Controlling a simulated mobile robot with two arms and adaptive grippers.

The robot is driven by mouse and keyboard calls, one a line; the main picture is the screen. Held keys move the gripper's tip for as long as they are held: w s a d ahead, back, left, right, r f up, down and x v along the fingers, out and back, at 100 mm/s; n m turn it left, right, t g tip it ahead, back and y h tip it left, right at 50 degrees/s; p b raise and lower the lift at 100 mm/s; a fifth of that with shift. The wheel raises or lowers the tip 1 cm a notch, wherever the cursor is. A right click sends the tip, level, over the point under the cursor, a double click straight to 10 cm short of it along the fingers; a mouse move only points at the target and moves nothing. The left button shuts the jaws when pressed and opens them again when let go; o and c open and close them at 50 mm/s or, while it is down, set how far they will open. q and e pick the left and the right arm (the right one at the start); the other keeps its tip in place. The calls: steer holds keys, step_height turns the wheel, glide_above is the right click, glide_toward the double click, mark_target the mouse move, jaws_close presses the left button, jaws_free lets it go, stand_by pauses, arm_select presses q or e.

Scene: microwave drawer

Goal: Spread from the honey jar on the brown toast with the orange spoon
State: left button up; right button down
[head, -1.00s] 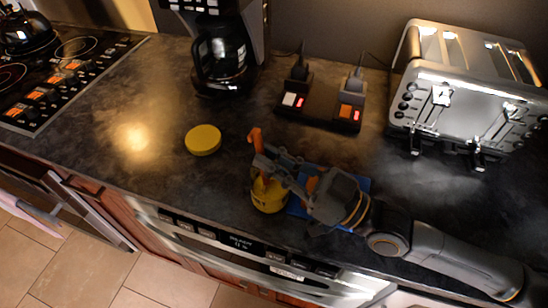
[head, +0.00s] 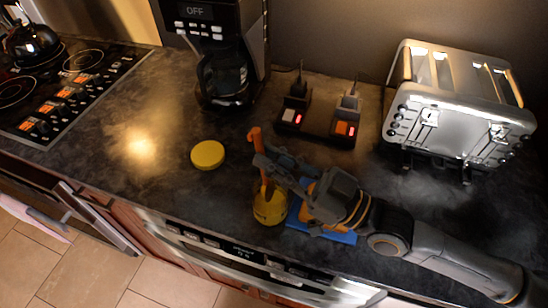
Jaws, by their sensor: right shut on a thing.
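The yellow honey jar (head: 270,209) stands on the dark counter near its front edge, in the lower middle of the head view. The orange spoon (head: 256,140) is upright, its handle above the jar and its lower end at the jar's mouth. My right gripper (head: 264,168) is shut on the spoon, just above the jar. A blue board (head: 340,237) lies to the right of the jar, mostly under my right gripper and arm. The brown toast cannot be made out clearly; my gripper hides much of the board. My left gripper is not in view.
A yellow lid (head: 207,155) lies left of the jar. A coffee maker (head: 225,80), a power strip (head: 318,124) and a silver toaster (head: 455,110) stand at the back. A stove (head: 70,85) is at left. The counter between stove and lid is clear.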

steer(key=shift+r, duration=0.55)
steer(key=shift+r+p, duration=0.1)
steer(key=shift+p, duration=0.2)
step_height(320, 180, up, 6)
steer(key=p, duration=0.5)
